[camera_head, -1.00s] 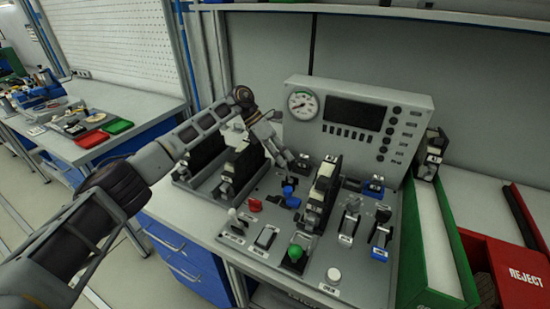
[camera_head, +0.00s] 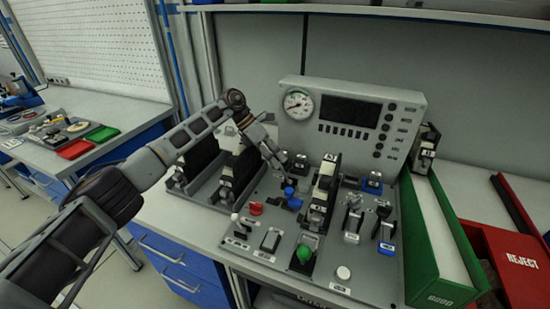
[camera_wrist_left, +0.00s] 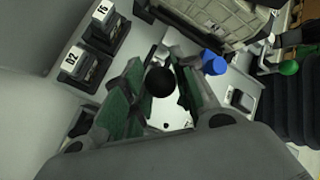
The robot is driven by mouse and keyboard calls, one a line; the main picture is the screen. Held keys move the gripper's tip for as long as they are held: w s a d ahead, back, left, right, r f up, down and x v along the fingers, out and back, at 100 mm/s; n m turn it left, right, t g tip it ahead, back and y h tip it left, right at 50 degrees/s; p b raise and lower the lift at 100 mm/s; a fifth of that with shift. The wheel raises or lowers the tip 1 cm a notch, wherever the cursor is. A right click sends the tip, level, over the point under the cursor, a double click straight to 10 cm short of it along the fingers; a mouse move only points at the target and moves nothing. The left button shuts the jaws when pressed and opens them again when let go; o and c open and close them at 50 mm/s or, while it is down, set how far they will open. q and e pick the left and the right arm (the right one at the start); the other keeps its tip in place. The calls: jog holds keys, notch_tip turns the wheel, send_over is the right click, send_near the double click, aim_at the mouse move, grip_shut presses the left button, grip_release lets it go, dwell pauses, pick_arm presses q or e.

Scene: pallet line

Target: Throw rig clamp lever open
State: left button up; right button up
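The rig panel (camera_head: 262,255) is a grey plate carrying several levers, switches and buttons. My left gripper (camera_head: 283,166) reaches down over its rear left part, close to a blue handle (camera_head: 291,192). In the left wrist view, the green-padded fingers of my left gripper (camera_wrist_left: 158,92) stand apart on either side of a black ball knob (camera_wrist_left: 160,82). Narrow gaps seem to show beside the knob, so a firm hold is not visible. The blue part (camera_wrist_left: 213,65) is just right of the fingers. The knob's shaft is hidden. My right gripper is out of view.
A gauge console (camera_head: 350,119) stands behind the panel. A part (camera_head: 321,190) stands upright in the panel's middle. Dark labelled parts (camera_head: 238,174) stand to the left. A green GOOD bin (camera_head: 445,299) and red REJECT bin (camera_head: 520,262) are at the right.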

pick_arm(q)
jog(key=shift+o, duration=0.5)
jog(key=shift+a+f, duration=0.15)
jog(key=shift+r, duration=0.25)
jog(key=v, duration=1.1)
jog(key=shift+w+a, duration=0.2)
jog(key=shift+a, duration=0.15)
jog(key=shift+a+r, duration=0.1)
